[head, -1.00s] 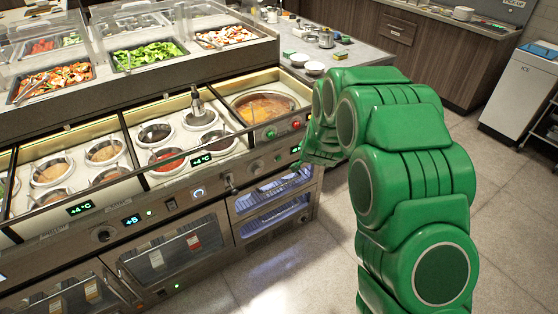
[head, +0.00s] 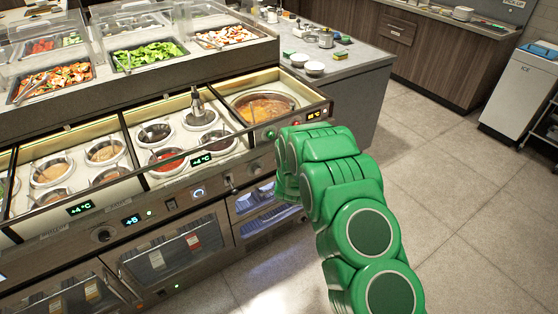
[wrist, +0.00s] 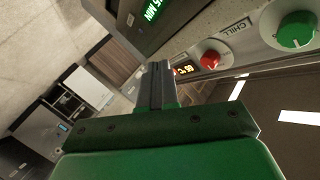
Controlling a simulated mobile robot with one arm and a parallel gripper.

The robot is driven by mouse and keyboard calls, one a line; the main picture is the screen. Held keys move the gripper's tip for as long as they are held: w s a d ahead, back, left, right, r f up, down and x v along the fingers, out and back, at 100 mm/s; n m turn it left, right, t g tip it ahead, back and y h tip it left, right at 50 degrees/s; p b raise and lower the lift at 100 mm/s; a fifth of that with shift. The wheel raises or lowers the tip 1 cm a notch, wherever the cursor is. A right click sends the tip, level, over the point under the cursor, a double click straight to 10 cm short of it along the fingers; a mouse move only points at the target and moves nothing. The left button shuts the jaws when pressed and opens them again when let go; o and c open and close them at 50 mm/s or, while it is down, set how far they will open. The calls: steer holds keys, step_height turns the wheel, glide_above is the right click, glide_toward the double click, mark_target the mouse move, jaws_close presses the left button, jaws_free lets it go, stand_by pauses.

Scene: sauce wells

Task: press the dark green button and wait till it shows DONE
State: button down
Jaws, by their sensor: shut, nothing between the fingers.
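A round green button (wrist: 296,30) with a CHILL label sits on the steel front panel at the upper right of the wrist view. It shows in the head view (head: 270,134) just below the soup pot, at the edge of my arm. A green-lit display (wrist: 155,12) at the top of the wrist view shows characters ending in MIN; DONE is not visible. My gripper (wrist: 155,66) is shut and empty, its fingertips apart from the green button. In the head view my own arm hides the gripper and the display.
A red button (wrist: 209,59) and an amber temperature display (wrist: 183,70) sit beside the green button; the amber display also shows in the head view (head: 317,114). The soup pot (head: 264,106) and sauce wells lie above the panel. The floor on the right is clear.

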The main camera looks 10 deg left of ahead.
steer(key=s+a+f+t, duration=0.1)
steer(key=s+f+t, duration=0.3)
steer(key=f, duration=0.4)
steer(key=shift+a+f, duration=0.25)
steer(key=shift+a, duration=0.1)
stand_by(0.3)
steer(key=w+a, duration=0.6)
stand_by(0.6)
steer(key=shift+w+a, duration=0.15)
steer(key=shift+a, duration=0.05)
stand_by(1.8)
steer(key=shift+w+a, duration=0.15)
steer(key=shift+w, duration=0.1)
